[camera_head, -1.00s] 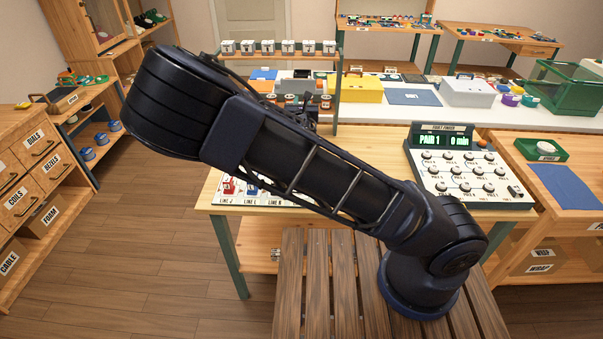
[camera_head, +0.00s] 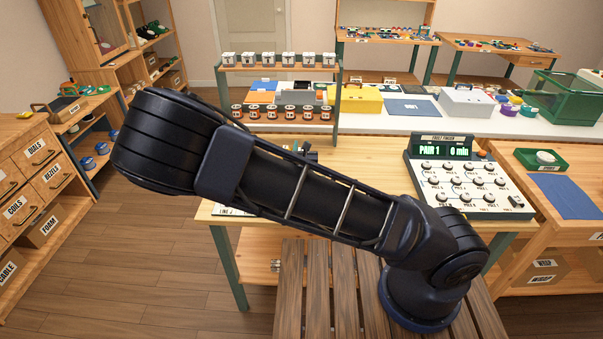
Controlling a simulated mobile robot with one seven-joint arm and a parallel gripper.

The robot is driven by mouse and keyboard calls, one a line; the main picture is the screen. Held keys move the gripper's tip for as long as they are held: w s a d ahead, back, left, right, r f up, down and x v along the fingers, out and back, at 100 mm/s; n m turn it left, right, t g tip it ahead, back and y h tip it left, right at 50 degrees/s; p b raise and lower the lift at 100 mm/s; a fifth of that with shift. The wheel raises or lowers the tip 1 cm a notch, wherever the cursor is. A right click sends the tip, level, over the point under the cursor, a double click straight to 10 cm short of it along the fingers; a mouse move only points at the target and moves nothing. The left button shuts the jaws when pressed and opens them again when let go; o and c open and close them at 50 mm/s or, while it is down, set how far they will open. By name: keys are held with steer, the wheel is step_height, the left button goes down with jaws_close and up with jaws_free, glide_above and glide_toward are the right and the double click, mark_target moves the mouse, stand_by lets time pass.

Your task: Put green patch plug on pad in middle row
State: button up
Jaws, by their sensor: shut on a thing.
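The fault finder panel (camera_head: 465,203) sits on the right of the near bench. Its lit green screen (camera_head: 443,151) reads "PAIR 1" and "0 min". Dark round pads stand in rows on its pale face, with the middle row (camera_head: 456,181) in clear view. I cannot make out a green patch plug in this view. My arm crosses the picture in front of the bench. A small dark part shows above it near the centre, perhaps my wrist; my fingertips and anything between them are hidden.
A rack (camera_head: 279,68) with white boxes above and small jars below stands behind my arm. A yellow case (camera_head: 361,100) and blue mat (camera_head: 413,110) lie on the white counter. A green tray (camera_head: 541,159) is right of the panel.

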step_height(320, 180, down, 11)
stand_by(0.6)
steer(key=shift+f, duration=0.15)
steer(key=o, duration=1)
steer(key=shift+s, duration=0.1)
steer(key=shift+s, duration=1.9)
steer(key=shift+r, duration=0.2)
